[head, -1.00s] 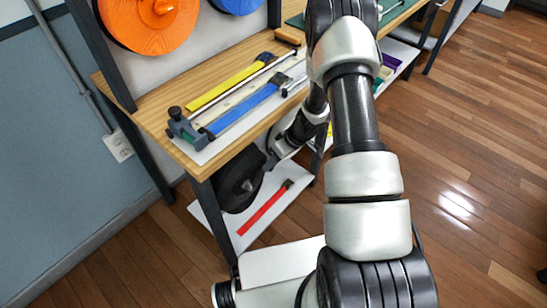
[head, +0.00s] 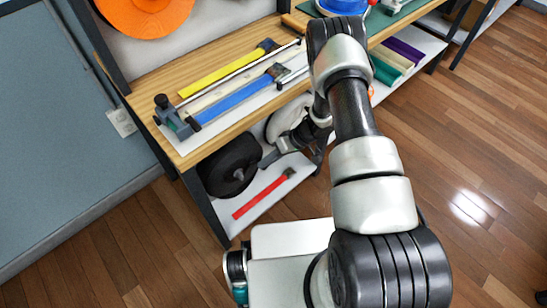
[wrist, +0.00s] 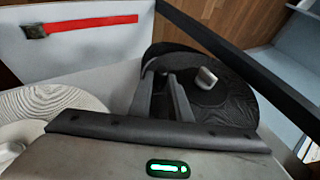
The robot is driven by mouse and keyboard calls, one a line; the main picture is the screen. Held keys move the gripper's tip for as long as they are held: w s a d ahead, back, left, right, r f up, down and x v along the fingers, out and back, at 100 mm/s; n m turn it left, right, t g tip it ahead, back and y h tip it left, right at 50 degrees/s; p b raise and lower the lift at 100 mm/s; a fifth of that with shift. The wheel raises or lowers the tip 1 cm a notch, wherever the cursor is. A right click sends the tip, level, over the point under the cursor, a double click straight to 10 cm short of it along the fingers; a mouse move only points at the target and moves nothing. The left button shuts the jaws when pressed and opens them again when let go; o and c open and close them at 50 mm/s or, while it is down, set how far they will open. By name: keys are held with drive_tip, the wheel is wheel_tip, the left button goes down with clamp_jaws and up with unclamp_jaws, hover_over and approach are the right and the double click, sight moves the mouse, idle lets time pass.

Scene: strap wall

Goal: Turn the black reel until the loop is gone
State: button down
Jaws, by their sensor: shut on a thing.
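The black reel (head: 231,166) stands upright under the bench top, at the left end of the lower shelf. In the wrist view the black reel (wrist: 232,98) shows its dark face with a short grey hub (wrist: 206,77) sticking out. My gripper (wrist: 161,76) reaches it from the right side in the head view and is shut on it near its edge, beside the hub. The exact hold between the fingertips is dark and hard to make out. I cannot make out a loop of strap in either view.
A white reel (head: 287,120) stands just right of the black one, close to my wrist. A red strap (head: 263,196) lies on the lower shelf. Yellow (head: 225,69) and blue (head: 236,101) straps lie on the bench top above. A dark shelf post (head: 206,208) stands in front at left.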

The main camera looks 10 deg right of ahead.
drive_tip(key=shift+s+a+f+b, duration=0.1)
drive_tip(key=shift+f+b, duration=0.6)
drive_tip(key=shift+f, duration=0.75)
drive_tip(key=shift+s+a+f+b, duration=0.1)
drive_tip(key=shift+f+b, duration=0.6)
drive_tip(key=shift+f, duration=0.85)
drive_tip(key=c, duration=1.6)
unclamp_jaws()
drive_tip(key=shift+f, duration=0.1)
drive_tip(key=shift+c, duration=0.2)
drive_tip(key=p+v, duration=0.4)
drive_tip(key=v, duration=1.3)
drive_tip(key=shift+s+a+r, duration=0.2)
drive_tip(key=shift+a+r, duration=0.05)
drive_tip(key=shift+r, duration=0.2)
